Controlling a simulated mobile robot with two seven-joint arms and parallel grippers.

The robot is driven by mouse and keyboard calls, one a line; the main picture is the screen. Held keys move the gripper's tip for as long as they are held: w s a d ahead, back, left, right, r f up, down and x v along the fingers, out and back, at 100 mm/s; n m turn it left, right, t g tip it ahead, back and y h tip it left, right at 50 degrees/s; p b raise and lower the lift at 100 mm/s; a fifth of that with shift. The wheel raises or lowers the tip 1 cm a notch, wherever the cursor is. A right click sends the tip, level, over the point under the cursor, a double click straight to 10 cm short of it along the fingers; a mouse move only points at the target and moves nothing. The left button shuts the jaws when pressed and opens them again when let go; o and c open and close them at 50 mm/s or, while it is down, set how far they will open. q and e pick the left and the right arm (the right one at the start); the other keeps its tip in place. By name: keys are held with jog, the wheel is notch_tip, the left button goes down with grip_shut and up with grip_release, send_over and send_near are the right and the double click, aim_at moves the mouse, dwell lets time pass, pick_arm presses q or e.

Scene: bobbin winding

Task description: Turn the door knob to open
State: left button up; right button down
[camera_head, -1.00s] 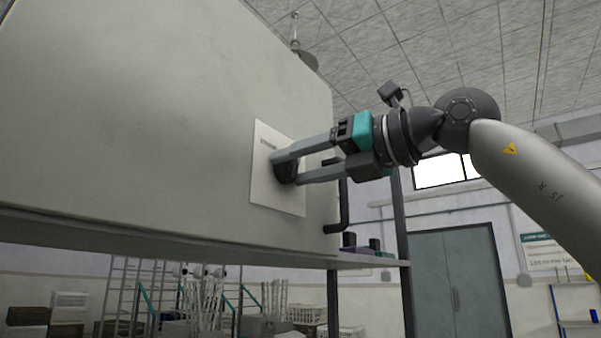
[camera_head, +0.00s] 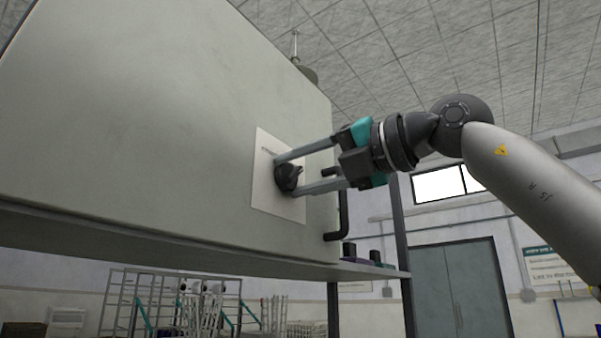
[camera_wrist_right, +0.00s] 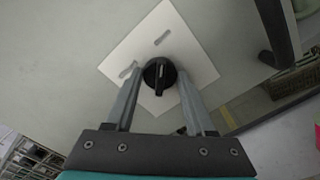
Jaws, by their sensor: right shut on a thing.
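The black round knob (camera_head: 289,177) sits on a white square plate (camera_head: 262,192) on the front of a large grey cabinet (camera_head: 150,120). My right gripper (camera_head: 291,173) reaches in from the right, with one finger above the knob and one below it. The gripper is shut on the knob. In the right wrist view the knob (camera_wrist_right: 159,74) lies between the two finger ends, its raised grip pointing roughly toward the palm. The plate (camera_wrist_right: 190,40) looks tilted there. The cabinet front looks closed. My left gripper is not in view.
A black bar handle (camera_head: 342,215) stands on the cabinet's right edge, just beyond the fingers; it also shows in the right wrist view (camera_wrist_right: 278,30). A shelf edge (camera_head: 372,272) runs below the cabinet, with small dark items on it. Racks (camera_head: 190,300) stand behind.

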jog(key=shift+c, duration=1.2)
grip_release()
jog(key=shift+d, duration=0.1)
jog(key=b+v, duration=0.1)
jog(key=v, duration=1.4)
